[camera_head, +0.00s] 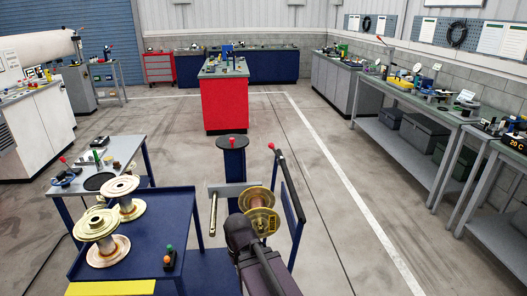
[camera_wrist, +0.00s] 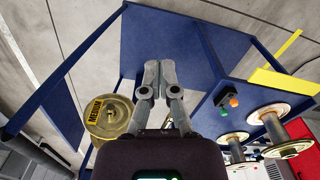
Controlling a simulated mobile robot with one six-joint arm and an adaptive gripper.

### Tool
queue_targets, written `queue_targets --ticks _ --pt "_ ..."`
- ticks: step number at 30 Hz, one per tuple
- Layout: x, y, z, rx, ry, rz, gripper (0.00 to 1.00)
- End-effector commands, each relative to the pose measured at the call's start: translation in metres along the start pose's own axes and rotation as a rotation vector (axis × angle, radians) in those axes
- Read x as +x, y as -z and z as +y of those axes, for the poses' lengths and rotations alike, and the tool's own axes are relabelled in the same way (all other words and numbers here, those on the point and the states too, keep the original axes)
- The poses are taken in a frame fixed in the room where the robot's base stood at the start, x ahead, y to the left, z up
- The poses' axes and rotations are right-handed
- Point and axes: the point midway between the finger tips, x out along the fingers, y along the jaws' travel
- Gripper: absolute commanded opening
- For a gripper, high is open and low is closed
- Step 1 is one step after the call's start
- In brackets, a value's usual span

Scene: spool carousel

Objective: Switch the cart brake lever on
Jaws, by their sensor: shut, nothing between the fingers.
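Two red knobs show in the head view. One red-knobbed lever (camera_head: 271,147) stands at the top of the dark cart handle (camera_head: 291,184). Another red knob (camera_head: 231,160) sits by the round top of a blue post (camera_head: 232,187). I cannot tell for sure which is the brake lever, nor its setting. The blue cart deck (camera_head: 170,230) is at lower left of my arm and also shows in the wrist view (camera_wrist: 175,40). My gripper (camera_wrist: 158,68) has its fingers together over the blue deck, with nothing between them. In the head view my arm hides its fingertips.
A brass-coloured spool (camera_head: 262,212) with a label hangs beside my arm; it also shows in the wrist view (camera_wrist: 108,118). Pale spools (camera_head: 98,224) and a button box (camera_head: 169,258) stand on the deck. A grey bench (camera_head: 430,105) lines the right; floor between is clear.

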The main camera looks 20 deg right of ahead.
Motion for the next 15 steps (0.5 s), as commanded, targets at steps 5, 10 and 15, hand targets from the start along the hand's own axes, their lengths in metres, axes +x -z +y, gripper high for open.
queue_targets --ticks 5,10,15 --pt "0.006 0.014 0.008 -0.001 -0.039 0.018 0.00" --pt "0.017 0.049 0.034 -0.001 -0.152 0.063 0.00" --pt "0.026 0.105 0.071 -0.024 -0.341 0.138 0.00"
